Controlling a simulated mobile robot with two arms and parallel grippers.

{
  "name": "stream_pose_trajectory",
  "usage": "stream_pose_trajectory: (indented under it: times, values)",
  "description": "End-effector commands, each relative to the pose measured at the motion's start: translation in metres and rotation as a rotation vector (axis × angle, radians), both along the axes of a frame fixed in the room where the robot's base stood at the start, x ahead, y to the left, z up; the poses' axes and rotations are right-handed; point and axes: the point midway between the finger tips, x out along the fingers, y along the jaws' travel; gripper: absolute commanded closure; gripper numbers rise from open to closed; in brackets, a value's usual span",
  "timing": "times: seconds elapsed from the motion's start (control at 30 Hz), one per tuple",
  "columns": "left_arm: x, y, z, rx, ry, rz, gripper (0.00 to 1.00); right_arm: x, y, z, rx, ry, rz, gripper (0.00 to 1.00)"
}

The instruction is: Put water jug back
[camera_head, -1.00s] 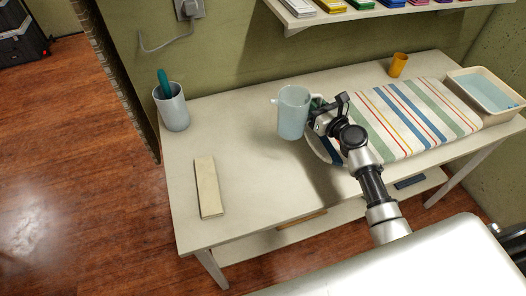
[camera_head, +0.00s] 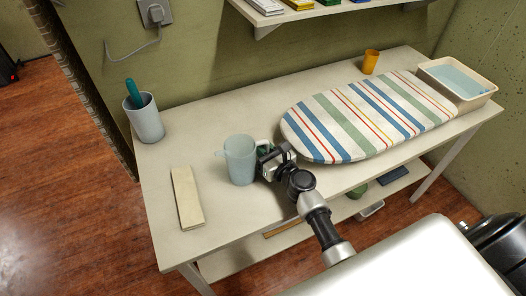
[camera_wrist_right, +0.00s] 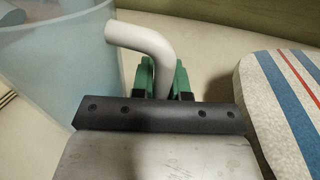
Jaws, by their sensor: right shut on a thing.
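The water jug (camera_head: 240,160) is light blue and translucent, with a white handle on its right side. It is upright over the table (camera_head: 215,107), left of the striped ironing board; I cannot tell whether its base touches the tabletop. My right gripper (camera_head: 268,160) is shut on the jug's handle. In the right wrist view the green fingers of the right gripper (camera_wrist_right: 162,78) close around the white handle, with the jug (camera_wrist_right: 60,50) at upper left. My left gripper is not in view.
A striped ironing board (camera_head: 370,115) lies right of the jug. A cup with a green item (camera_head: 146,120) stands at the left, near a beige flat block (camera_head: 187,197). An orange cup (camera_head: 371,61) and a tray of water (camera_head: 457,82) are at the back right. A shelf (camera_head: 300,14) hangs above.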

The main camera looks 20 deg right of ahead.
Motion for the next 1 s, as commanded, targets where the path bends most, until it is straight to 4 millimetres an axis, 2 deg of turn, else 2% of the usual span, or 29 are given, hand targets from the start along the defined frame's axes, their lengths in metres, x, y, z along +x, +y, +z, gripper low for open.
stream_pose_trajectory:
  times: [0.3, 0.33, 0.5, 0.83, 1.0]
  values:
    - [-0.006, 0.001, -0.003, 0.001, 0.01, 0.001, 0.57, 0.0, 0.0, -0.002, 0.0, -0.001, 0.0, 1.0]
    - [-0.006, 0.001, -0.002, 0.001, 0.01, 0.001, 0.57, 0.0, 0.0, -0.002, -0.001, 0.0, 0.0, 0.82]
    - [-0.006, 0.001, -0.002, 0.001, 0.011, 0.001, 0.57, 0.0, 0.0, -0.001, -0.001, 0.0, 0.0, 0.6]
    - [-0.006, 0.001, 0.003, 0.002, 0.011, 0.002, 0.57, -0.001, -0.001, 0.003, -0.001, 0.0, 0.0, 0.6]
    - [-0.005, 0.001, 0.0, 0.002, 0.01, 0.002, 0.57, -0.028, -0.007, 0.0, -0.001, 0.002, 0.0, 0.6]
